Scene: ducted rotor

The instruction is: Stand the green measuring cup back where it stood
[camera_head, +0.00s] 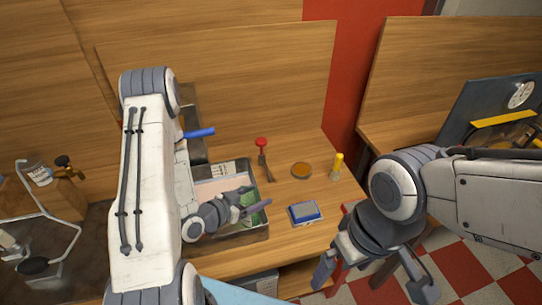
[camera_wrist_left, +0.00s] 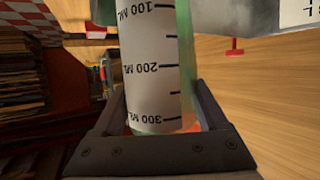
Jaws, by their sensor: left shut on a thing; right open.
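The green measuring cup (camera_wrist_left: 158,70) fills the middle of the left wrist view. It has a white scale reading 100, 200 and 300 ML, upside down in that picture. My left gripper (camera_wrist_left: 160,108) is shut on it, one finger on each side. In the head view my left gripper (camera_head: 255,204) is over the right part of a grey metal tray (camera_head: 240,238). Only a little green of the cup shows there, and I cannot tell whether it touches the tray. My right gripper (camera_head: 372,278) is open and empty, in front of the table's right side.
On the wooden table (camera_head: 290,248), right of the tray, are a blue box-like item (camera_head: 305,212), an orange round dish (camera_head: 301,170), a yellow bottle (camera_head: 337,168) and a red-topped tool (camera_head: 262,150). Bare wood lies between them. A blue handle (camera_head: 198,133) sticks out behind my left arm.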

